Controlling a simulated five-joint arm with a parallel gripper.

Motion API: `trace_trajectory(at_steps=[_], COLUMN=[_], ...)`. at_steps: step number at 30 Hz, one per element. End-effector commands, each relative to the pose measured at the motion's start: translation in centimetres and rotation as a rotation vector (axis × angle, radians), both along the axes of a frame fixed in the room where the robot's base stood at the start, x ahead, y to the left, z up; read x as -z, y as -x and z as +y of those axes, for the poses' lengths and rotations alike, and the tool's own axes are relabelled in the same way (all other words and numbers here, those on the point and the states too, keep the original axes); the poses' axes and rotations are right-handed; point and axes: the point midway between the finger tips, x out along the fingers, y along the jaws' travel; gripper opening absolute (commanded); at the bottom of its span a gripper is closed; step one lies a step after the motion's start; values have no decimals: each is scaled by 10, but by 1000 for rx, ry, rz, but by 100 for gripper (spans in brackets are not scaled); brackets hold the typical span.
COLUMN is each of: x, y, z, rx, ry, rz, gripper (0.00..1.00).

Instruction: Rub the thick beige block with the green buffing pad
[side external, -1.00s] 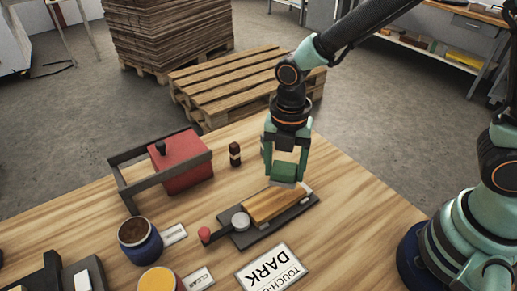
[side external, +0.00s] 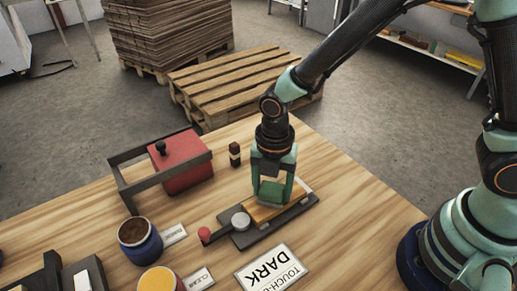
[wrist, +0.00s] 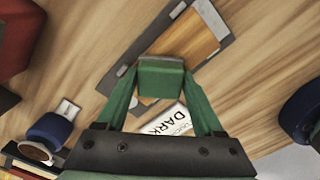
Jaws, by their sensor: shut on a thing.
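My gripper (side external: 272,192) is shut on the green buffing pad (side external: 271,190), which also shows between the fingers in the wrist view (wrist: 161,78). The pad is low over an orange-brown wooden block (side external: 262,213), the likely beige block, lying in a dark grey holder (side external: 250,239). In the wrist view the block (wrist: 191,40) lies beyond the pad. The pad's underside is hidden, so I cannot tell whether it touches the block. The holder has a grey round knob (side external: 240,221) and a red-ended handle (side external: 205,235) at its left.
A red box in a dark frame (side external: 186,170) stands at the left, with a small dark bottle (side external: 235,154) beside it. A DARK card (side external: 271,268) lies in front of the holder.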

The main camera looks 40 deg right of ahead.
Motion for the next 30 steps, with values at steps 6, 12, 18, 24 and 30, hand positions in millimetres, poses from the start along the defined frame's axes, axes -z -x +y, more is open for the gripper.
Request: trace_trajectory(at_steps=[6,12,18,24,30], x=[0,-10,-34,-52,-70], y=[0,-1,0,0,0], z=[-21,-29,-30,-30,-30], rx=[3,0,0,0,0], ry=[-1,-2,-2,-2,-2], rz=[-1,-6,-4,-4,-4], gripper=[17,17,17,17,17])
